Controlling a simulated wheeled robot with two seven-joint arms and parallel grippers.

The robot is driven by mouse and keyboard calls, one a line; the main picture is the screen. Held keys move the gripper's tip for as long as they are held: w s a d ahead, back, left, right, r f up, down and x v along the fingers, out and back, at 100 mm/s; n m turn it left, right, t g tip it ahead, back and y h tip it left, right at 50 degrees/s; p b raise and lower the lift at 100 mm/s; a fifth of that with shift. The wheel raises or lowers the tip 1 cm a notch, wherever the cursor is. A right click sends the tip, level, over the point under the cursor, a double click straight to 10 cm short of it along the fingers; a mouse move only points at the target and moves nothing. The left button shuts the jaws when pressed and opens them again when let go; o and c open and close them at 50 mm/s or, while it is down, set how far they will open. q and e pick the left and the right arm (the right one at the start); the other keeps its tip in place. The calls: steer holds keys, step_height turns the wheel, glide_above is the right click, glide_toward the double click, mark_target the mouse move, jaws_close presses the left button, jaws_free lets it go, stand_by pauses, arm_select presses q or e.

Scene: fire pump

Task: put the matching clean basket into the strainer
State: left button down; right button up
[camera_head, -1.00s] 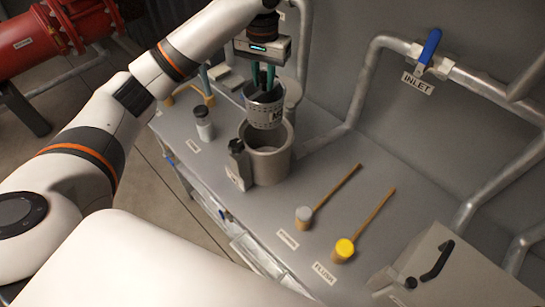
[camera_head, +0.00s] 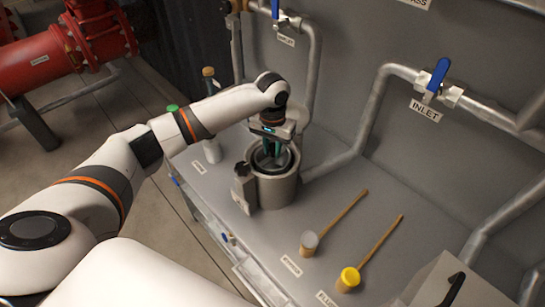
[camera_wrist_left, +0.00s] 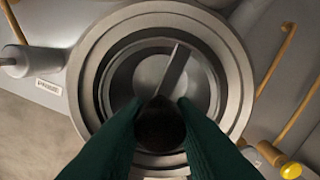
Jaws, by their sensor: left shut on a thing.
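The grey cylindrical strainer (camera_head: 277,190) stands open on the bench in the head view; its thick round rim (camera_wrist_left: 90,95) fills much of the left wrist view. My left gripper (camera_head: 271,153) points straight down into its mouth. Its green fingers (camera_wrist_left: 158,106) are shut on the basket's flat handle. The metal basket (camera_wrist_left: 150,68) is inside the strainer, roughly centred, with its rim ringed by the strainer's wall. I cannot tell whether it rests on the bottom or seat. Most of its side is hidden by the strainer wall. My right gripper is not in view.
A dark-knobbed clamp block (camera_head: 243,188) sits on the strainer's left side. Two wooden-handled tools, one grey-headed (camera_head: 309,244) and one yellow-headed (camera_head: 348,280), lie to the right. The inlet pipe (camera_head: 366,115) rises behind.

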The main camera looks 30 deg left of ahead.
mark_target(272, 156)
arm_select(q)
steer(key=shift+f+p, duration=0.35)
steer(key=shift+f, duration=2.2)
steer(key=c, duration=1.2)
jaws_free()
step_height(272, 156, up, 12)
steer(key=shift+r+b, duration=0.1)
steer(key=shift+b, duration=0.9)
